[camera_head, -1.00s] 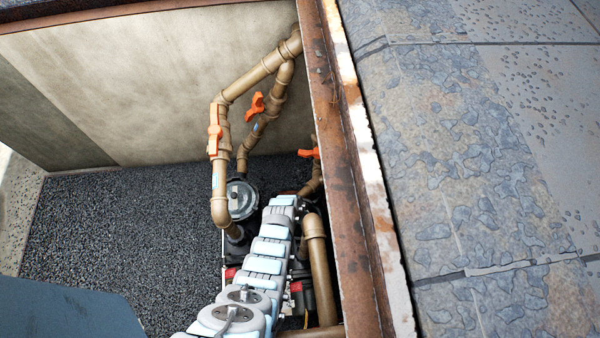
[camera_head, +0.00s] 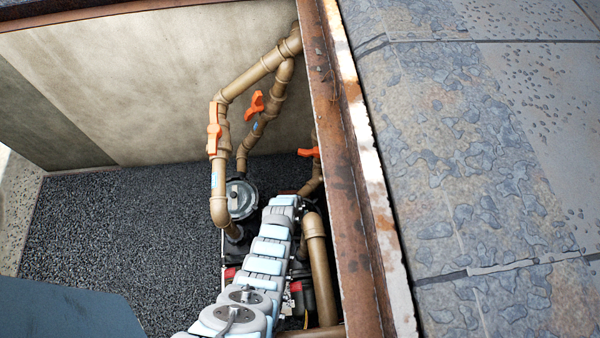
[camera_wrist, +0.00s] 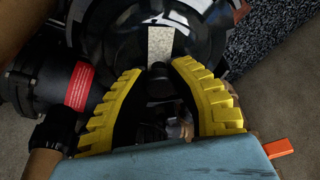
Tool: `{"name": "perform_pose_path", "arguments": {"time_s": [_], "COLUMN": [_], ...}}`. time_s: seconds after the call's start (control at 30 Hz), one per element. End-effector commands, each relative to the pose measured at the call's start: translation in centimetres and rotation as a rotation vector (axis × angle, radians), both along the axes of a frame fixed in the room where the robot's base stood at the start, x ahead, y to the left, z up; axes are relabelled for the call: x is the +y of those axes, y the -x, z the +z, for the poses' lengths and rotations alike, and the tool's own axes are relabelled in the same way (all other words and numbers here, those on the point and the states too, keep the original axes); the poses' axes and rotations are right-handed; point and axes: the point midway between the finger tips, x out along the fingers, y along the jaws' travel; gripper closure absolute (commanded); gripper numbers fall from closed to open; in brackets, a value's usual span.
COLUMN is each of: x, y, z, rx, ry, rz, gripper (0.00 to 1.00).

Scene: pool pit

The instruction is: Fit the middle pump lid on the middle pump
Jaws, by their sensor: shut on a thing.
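In the wrist view my gripper (camera_wrist: 160,68), with yellow toothed fingers, is closed in on the narrow grip of a dark, glossy round lid (camera_wrist: 205,48). I take this to be the middle pump lid. A pale speckled strip runs up from between the fingertips. Black pump parts (camera_wrist: 30,82) with a red label show to the left of the fingers. I cannot tell whether the lid touches its seat or is apart from it. In the head view my arm covers the gripper, the lid and most of the middle pump.
A pump with a round grey lid (camera_head: 241,199) stands further back in the pit. Tan pipes (camera_head: 218,180) with orange valve handles (camera_head: 214,130) rise near it. A rusty steel edge (camera_head: 345,150) bounds the pit on the right. The gravel floor (camera_head: 120,220) on the left is open.

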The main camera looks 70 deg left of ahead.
Motion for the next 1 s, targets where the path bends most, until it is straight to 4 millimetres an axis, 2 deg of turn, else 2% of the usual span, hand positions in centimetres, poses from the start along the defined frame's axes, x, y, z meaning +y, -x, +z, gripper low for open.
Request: {"name": "perform_pose_path", "arguments": {"time_s": [0.67, 0.7, 0.8, 1.0], "x": [0.03, 0.03, 0.03, 0.01], "y": [0.01, 0.01, 0.01, 0.02], "z": [-0.17, -0.17, -0.17, -0.19], "rx": [0.000, 0.000, 0.000, 0.000], "ry": [0.000, 0.000, 0.000, 0.000], "rz": [0.000, 0.000, 0.000, 0.000], "gripper": [1.00, 0.72, 0.48, 0.48]}}
